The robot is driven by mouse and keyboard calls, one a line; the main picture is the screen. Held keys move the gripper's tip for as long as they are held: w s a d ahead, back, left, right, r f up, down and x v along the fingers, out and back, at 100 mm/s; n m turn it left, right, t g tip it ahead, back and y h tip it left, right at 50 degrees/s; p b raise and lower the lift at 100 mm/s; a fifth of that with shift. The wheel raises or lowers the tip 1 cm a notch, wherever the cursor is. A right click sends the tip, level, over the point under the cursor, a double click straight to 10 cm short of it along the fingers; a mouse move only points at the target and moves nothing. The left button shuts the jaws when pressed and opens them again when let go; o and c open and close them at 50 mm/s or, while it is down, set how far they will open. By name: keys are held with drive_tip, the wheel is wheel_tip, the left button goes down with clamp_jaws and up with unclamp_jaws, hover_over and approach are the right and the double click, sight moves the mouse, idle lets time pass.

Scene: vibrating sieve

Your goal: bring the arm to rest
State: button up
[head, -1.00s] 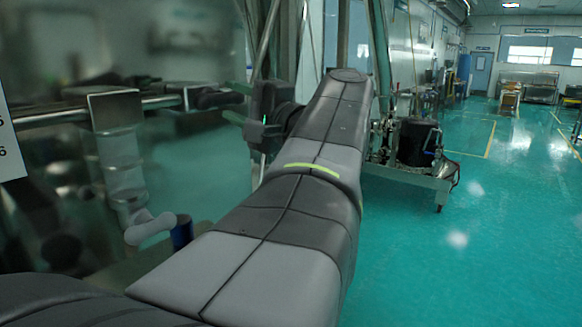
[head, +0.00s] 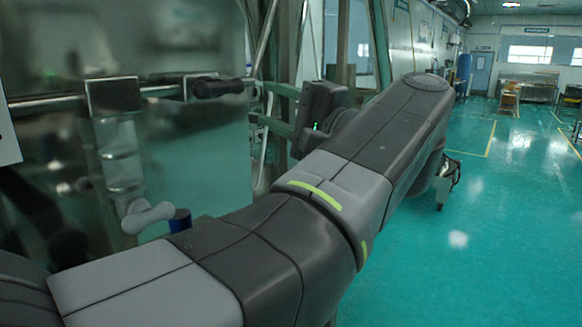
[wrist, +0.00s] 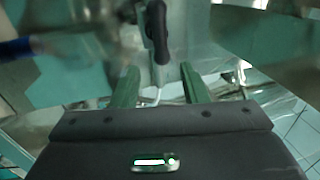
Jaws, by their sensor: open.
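Beyond the fingers in that view is a dark handle (wrist: 157,32). I cannot tell how far it is from them, but they do not grip it. My arm's grey links stretch across the middle of the head view, elbow toward the right.
A shiny metal panel (head: 200,140) with a horizontal bar (head: 50,106) and a black handle (head: 218,88) stands at left. Metal posts (head: 266,45) rise behind my gripper. A wheeled cart (head: 447,185) is partly hidden behind my arm. Green floor (head: 490,240) at right is open.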

sight(230, 86)
drive_tip(key=p+x, duration=0.3)
drive_tip(key=x, duration=0.9)
drive_tip(key=shift+w+a+r, duration=0.1)
drive_tip(key=shift+n, duration=0.5)
drive_tip(key=n, duration=0.3)
drive_tip(key=n+g, duration=0.1)
drive_tip(key=n, duration=0.1)
drive_tip(key=shift+r+n+g+y, duration=0.25)
drive_tip(key=shift+n+g+y, duration=0.05)
drive_tip(key=shift+n+y, duration=0.1)
